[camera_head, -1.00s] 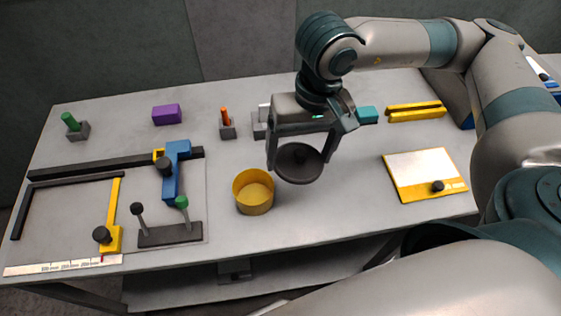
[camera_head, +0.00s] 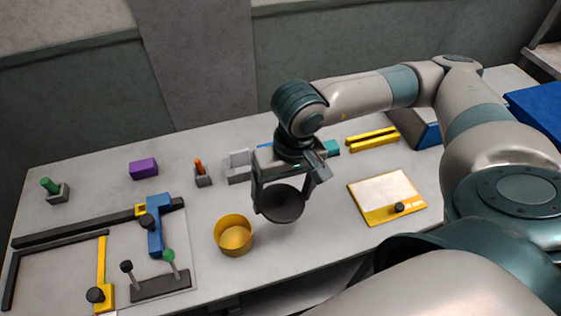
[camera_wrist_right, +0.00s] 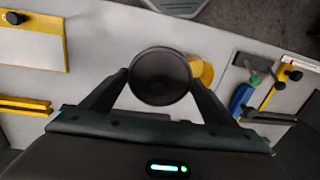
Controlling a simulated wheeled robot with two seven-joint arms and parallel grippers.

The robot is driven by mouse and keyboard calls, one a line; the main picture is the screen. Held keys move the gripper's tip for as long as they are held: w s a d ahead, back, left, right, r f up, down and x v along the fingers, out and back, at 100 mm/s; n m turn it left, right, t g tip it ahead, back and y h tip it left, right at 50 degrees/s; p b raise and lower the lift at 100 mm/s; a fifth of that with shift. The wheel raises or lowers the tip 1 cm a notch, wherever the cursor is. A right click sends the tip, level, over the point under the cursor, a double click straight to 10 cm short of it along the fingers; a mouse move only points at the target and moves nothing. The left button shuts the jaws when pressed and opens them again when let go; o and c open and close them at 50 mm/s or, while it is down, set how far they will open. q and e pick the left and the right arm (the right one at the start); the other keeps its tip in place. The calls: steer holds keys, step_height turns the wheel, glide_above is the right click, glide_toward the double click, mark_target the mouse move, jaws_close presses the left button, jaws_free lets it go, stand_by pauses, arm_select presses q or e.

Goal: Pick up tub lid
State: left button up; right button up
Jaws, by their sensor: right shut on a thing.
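The tub lid (camera_head: 281,204) is a dark round disc held between the fingers of my right gripper (camera_head: 282,208). In the right wrist view the lid (camera_wrist_right: 160,76) sits between both fingertips of the gripper (camera_wrist_right: 160,84) and faces the camera. The gripper is shut on it. The yellow round tub (camera_head: 234,237) stands open on the table just left of the lid. In the right wrist view the lid partly hides the tub (camera_wrist_right: 203,72). My left gripper is not in view.
A white and yellow board (camera_head: 386,197) with a black knob lies to the right. A blue and yellow clamp fixture (camera_head: 155,229) and a dark stand (camera_head: 160,286) are to the left. A purple block (camera_head: 144,169) and yellow bars (camera_head: 372,139) lie farther back.

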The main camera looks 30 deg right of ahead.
stand_by(0.6)
steer(key=shift+w+f, duration=0.15)
steer(key=w+a+f+n+b, duration=0.2)
steer(key=w+f+b, duration=0.1)
steer(key=w+b, duration=0.4)
steer(key=shift+w+a+n+b, duration=0.15)
steer(key=shift+w+n+b, duration=0.15)
steer(key=shift+w, duration=0.1)
steer(key=shift+a+f, duration=0.1)
